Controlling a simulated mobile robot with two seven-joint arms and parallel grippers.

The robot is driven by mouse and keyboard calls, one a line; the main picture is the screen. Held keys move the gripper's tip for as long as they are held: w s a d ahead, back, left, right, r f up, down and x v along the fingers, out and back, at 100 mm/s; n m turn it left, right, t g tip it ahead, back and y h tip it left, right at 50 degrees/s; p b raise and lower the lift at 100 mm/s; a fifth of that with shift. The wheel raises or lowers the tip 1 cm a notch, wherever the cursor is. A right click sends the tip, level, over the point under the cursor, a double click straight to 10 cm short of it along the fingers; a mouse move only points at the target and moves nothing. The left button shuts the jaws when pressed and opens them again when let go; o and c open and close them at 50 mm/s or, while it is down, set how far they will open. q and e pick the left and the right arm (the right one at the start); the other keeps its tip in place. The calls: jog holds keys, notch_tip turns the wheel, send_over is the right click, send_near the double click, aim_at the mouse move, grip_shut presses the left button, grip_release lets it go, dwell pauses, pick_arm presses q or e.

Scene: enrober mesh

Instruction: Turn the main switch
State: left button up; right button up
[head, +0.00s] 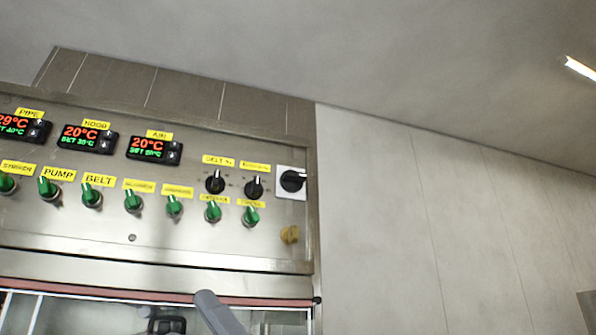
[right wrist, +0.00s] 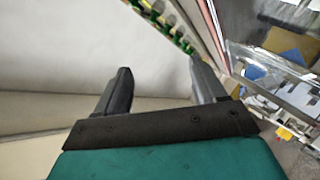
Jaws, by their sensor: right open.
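The main switch (head: 292,181) appears to be the black rotary knob on a white square plate at the right end of the steel control panel (head: 200,247) in the head view. Its lettering is not readable. My right gripper (right wrist: 157,72) is open and empty in the right wrist view, with two grey fingers spread apart. Green knobs (right wrist: 171,22) show beyond it, toward the upper right. In the head view a grey finger-like part (head: 216,312), probably of my right gripper, shows below the panel, lower and left of the switch. My left gripper is not in view.
Two black knobs (head: 254,187) sit just left of the switch. A row of green selectors (head: 174,206) and temperature displays (head: 154,148) fill the panel. The wall (head: 400,220) to the right is bare.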

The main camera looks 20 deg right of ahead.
jog(key=a+r+n+g+h, duration=0.3)
jog(key=a+r+n+h, duration=0.2)
jog(key=r+n+h, duration=0.45)
jog(key=m+t+h+p, duration=0.3)
jog(key=m+t+h, duration=0.55)
jog(key=h, duration=0.55)
send_near(297, 173)
jog(key=shift+n, duration=0.3)
jog(key=w, duration=0.8)
jog(key=shift+w+a, duration=0.2)
jog(key=shift+w, duration=0.45)
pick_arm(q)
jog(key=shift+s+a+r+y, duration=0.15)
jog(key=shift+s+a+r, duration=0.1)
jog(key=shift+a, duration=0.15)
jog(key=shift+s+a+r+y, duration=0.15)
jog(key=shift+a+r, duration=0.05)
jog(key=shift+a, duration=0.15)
pick_arm(e)
jog(key=shift+w, duration=0.15)
